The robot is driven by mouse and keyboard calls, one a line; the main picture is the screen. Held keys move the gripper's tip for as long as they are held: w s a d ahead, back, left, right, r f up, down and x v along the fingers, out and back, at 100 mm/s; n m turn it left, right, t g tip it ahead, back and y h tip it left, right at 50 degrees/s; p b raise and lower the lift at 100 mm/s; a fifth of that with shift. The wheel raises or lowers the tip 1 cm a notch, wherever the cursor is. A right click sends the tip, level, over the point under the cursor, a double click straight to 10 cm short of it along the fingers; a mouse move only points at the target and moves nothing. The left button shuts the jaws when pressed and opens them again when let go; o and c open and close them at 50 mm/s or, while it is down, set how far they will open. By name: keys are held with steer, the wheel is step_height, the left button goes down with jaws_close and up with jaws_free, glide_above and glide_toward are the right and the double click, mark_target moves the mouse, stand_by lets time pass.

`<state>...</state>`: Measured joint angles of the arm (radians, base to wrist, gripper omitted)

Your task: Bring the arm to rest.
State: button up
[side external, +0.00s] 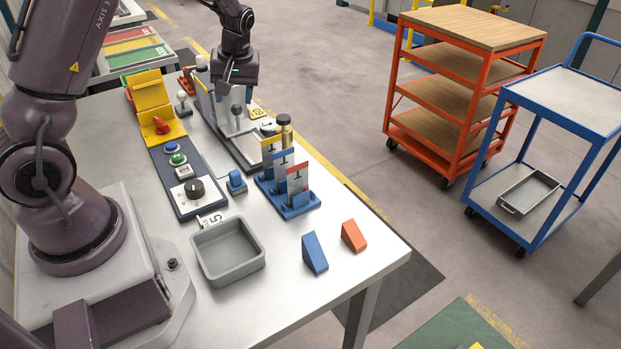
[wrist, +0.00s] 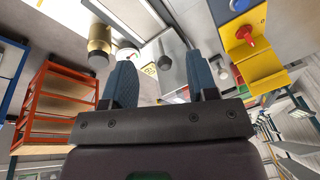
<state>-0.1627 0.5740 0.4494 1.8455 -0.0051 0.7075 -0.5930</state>
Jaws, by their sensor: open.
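My gripper (side external: 234,96) is near the back of the table (side external: 290,262), over the panel bender (side external: 236,140) with its dark-knobbed lever. In the wrist view my gripper (wrist: 162,72) shows two blue-grey fingers spread apart, with nothing seen between them. In the side view the fingers point down, close to the bender's upright grey plate. Whether they touch it I cannot tell.
A control panel (side external: 186,182) with buttons, a dial and a yellow box with a red knob (side external: 160,125) lies left of the bender. A blue rack (side external: 287,190) holds coloured-top pieces. A grey tray (side external: 228,252), blue wedge (side external: 315,253) and orange wedge (side external: 353,236) are at the front.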

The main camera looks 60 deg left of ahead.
steer(key=s+d+r+m+t+h, duration=0.1)
steer(key=s+d+r+m, duration=0.3)
steer(key=d, duration=0.4)
steer(key=s+d+r+m+t, duration=0.3)
steer(key=s+d+r+m, duration=0.1)
steer(key=d+r, duration=0.3)
steer(key=s+d+r+m+t+h, duration=0.1)
steer(key=s+d+r+m+t, duration=0.1)
steer(key=s+d+r+m, duration=0.2)
steer(key=s+d+r, duration=0.2)
steer(key=d, duration=0.2)
steer(key=shift+d+m+h, duration=0.3)
steer(key=shift+m, duration=0.1)
steer(key=shift+s+d+r, duration=0.1)
steer(key=shift+r, duration=0.3)
steer(key=shift+c, duration=1.2)
steer(key=m+g+y, duration=0.4)
steer(key=m+g, duration=0.4)
steer(key=m, duration=0.3)
glide_toward(240, 107)
steer(key=x, duration=1.2)
steer(key=shift+f, duration=0.4)
